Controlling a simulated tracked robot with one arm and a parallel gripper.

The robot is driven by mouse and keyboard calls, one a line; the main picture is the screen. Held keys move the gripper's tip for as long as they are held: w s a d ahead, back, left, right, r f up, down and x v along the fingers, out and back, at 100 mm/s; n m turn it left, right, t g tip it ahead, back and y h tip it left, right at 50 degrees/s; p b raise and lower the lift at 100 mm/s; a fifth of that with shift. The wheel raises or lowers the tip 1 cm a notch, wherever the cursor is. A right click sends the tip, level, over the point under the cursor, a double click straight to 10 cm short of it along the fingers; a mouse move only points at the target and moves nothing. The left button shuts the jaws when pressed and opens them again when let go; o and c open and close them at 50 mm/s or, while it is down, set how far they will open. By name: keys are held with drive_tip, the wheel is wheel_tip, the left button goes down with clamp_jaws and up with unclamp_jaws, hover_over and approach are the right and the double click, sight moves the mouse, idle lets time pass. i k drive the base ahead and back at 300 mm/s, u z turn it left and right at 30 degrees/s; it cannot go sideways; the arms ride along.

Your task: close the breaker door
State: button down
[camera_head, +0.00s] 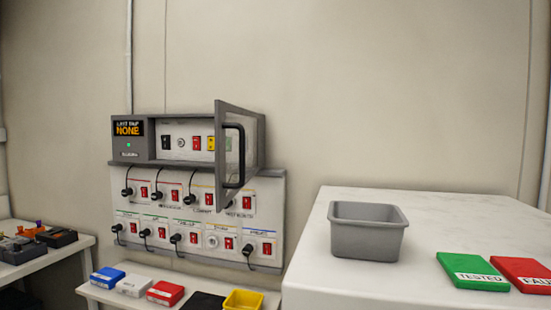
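The breaker door (227,130) is a clear panel in a grey frame. It stands swung open on the right side of the grey breaker box (142,140), jutting out towards me. A black bar handle (241,155) is on it. Inside the box are red, yellow and black switches (196,142), uncovered on the left and partly behind the door on the right. A small display on the box's left shows "NONE" above a green light. My gripper is not in view.
Below the box is a white panel (200,222) with two rows of red switches and black plugs on cables. A white counter (340,280) at right holds a grey bin (368,231), a green "TESTED" block (472,270) and a red block (522,274). Low tables with coloured boxes stand at left and below.

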sight(249, 139)
drive_tip(key=z, duration=0.05)
drive_tip(key=i, duration=1)
drive_tip(key=u, duration=0.05)
